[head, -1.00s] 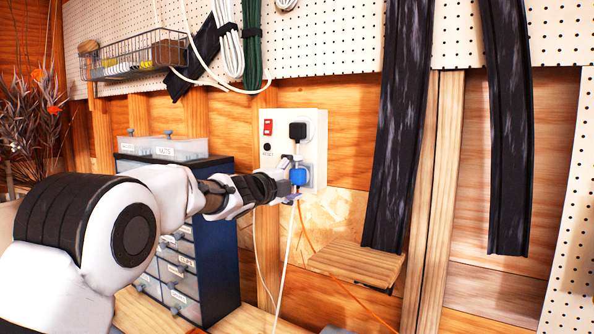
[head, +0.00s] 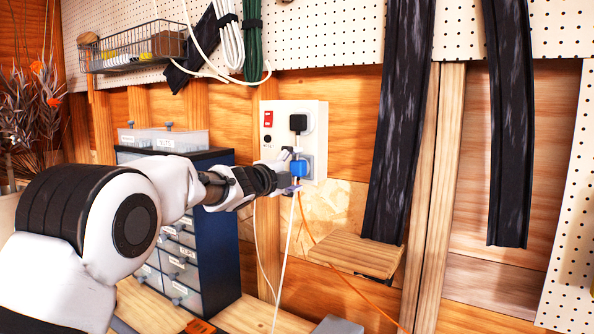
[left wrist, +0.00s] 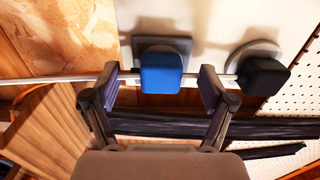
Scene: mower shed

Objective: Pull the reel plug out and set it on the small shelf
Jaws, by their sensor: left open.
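The blue plug (head: 298,168) sits in the lower socket of the white outlet box (head: 316,110) on the wall, with an orange cord hanging below it. My left gripper (head: 293,174) is at the plug. In the left wrist view the blue plug (left wrist: 162,74) lies between the two spread fingers of the open gripper (left wrist: 160,87), with a gap on each side. The small wooden shelf (head: 360,256) is on the wall, below and right of the box; its visible top is bare. My right gripper is not in view.
A black plug (head: 298,123) sits in the upper socket, close to the blue one; it also shows in the left wrist view (left wrist: 263,76). A white cable (head: 287,250) hangs past the gripper. A drawer cabinet (head: 215,240) stands below my arm.

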